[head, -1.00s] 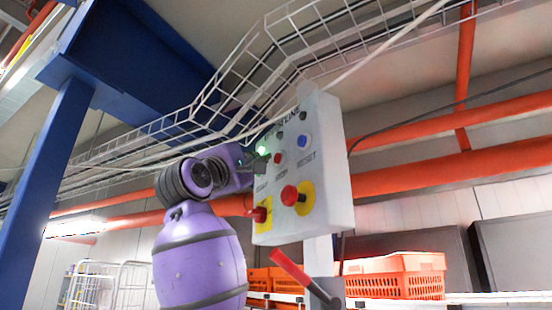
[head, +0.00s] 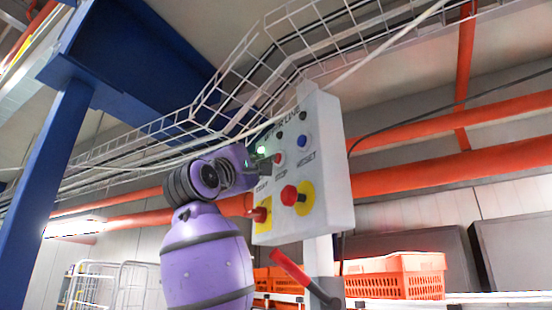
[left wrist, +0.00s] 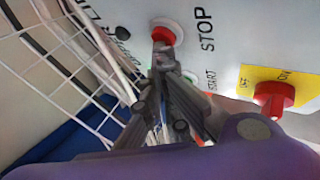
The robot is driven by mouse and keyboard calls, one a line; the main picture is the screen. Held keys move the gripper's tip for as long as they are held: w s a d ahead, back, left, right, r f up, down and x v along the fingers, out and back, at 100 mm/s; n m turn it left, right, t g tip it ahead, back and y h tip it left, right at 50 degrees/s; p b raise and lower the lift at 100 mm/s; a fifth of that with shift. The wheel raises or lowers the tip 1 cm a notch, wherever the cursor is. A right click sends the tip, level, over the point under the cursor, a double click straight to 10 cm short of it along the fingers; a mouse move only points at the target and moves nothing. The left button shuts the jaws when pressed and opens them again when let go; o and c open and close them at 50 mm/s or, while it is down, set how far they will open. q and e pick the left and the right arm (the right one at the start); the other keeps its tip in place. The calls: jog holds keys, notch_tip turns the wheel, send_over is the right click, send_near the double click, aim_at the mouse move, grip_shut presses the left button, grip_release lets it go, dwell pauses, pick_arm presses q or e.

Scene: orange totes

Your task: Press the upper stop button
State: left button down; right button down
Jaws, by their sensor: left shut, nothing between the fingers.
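The control box (head: 328,190) is a pale box with labelled buttons. Its upper stop button (head: 280,158) is small and red, above the word STOP. In the left wrist view the red stop button (left wrist: 166,34) has a pale ring. My left gripper (head: 268,164) is shut and empty, its tips at the stop button. In the left wrist view the closed fingertips (left wrist: 163,48) cover the button's lower part. I cannot tell whether they press it. A green lit start button (head: 262,150) is beside it. My right gripper is not in view.
A large red mushroom button (head: 289,195) on yellow and a red switch (head: 260,214) sit lower on the box. A blue reset button (head: 302,140) is to the right. A wire cable tray (head: 215,100) runs close behind. A red-handled lever (head: 290,268) is below; an orange tote (head: 395,281) stands behind.

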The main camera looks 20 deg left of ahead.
pick_arm(q)
jog(key=shift+w+d, duration=0.15)
jog(key=shift+w, duration=0.1)
jog(key=shift+s, duration=0.1)
dwell(0.6)
jog(key=shift+s+a, duration=0.45)
jog(key=shift+s, duration=0.2)
jog(key=shift+s+a, duration=0.75)
jog(key=shift+s, duration=0.3)
jog(key=shift+s+a, duration=0.7)
jog(key=shift+s, duration=0.3)
